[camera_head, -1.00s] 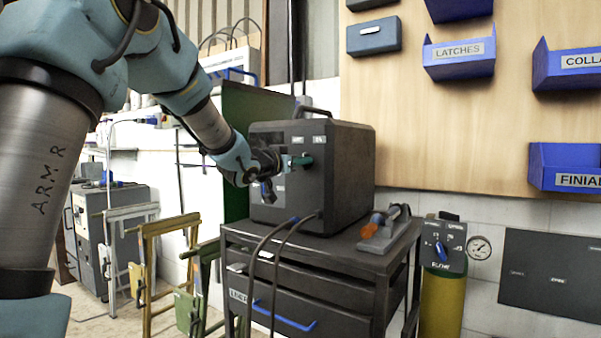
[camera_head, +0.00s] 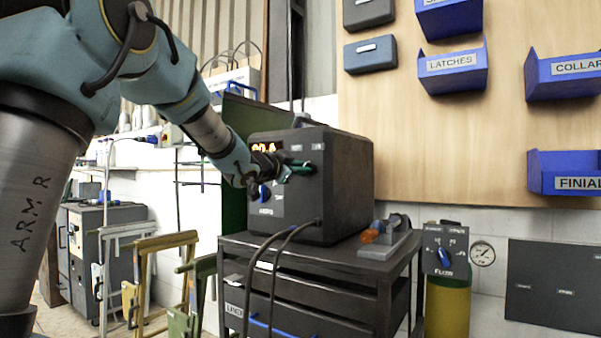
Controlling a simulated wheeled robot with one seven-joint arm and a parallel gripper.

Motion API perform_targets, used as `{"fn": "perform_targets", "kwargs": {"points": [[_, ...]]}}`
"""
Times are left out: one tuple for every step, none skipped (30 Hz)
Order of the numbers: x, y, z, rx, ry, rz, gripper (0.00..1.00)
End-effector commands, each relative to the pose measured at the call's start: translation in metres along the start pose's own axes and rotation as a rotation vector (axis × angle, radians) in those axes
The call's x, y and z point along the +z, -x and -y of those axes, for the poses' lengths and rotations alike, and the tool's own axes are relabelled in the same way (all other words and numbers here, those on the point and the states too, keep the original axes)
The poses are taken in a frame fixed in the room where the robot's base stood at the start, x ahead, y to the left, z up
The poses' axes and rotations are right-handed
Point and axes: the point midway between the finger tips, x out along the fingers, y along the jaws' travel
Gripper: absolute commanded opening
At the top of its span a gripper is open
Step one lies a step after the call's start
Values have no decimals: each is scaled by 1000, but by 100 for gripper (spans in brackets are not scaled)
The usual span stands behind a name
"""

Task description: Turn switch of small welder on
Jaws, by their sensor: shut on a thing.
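The small welder (camera_head: 345,185) is a dark grey box on top of a dark cart. Its front has a green switch handle (camera_head: 303,168) at upper right, below two small pale labels. The handle lies roughly level, pointing right. Orange digits glow on a display (camera_head: 264,147) at the front's upper left. A blue knob (camera_head: 264,193) sits lower on the front. My gripper (camera_head: 286,168) reaches in from the left and is shut on the green switch handle. The fingers hide part of the handle and the panel around it.
The cart (camera_head: 375,270) has drawers, and cables hang in front of it. A clamp-like tool (camera_head: 388,238) with an orange tip lies right of the welder. A yellow cylinder (camera_head: 447,305) with a blue-knob regulator (camera_head: 445,250) stands further right. Metal stands (camera_head: 160,245) are at left.

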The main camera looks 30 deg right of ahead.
Motion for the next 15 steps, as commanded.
{"fn": "perform_targets", "kwargs": {"points": [[1, 0, 0, 0, -6, 1, 0], [0, 0, 0, 0, -9, 1, 0], [0, 0, 0, 0, -11, 1, 0], [0, 0, 0, 0, -12, 1, 0], [0, 0, 0, 0, -13, 1, 0], [0, 0, 0, 0, -14, 1, 0], [0, 0, 0, 0, -14, 1, 0], [0, 0, 0, 0, -14, 1, 0], [0, 0, 0, 0, -14, 1, 0], [0, 0, 0, 0, -14, 1, 0], [0, 0, 0, 0, -14, 1, 0], [0, 0, 0, 0, -14, 1, 0], [0, 0, 0, 0, -14, 1, 0], [0, 0, 0, 0, -14, 1, 0], [0, 0, 0, 0, -13, 1, 21]]}}
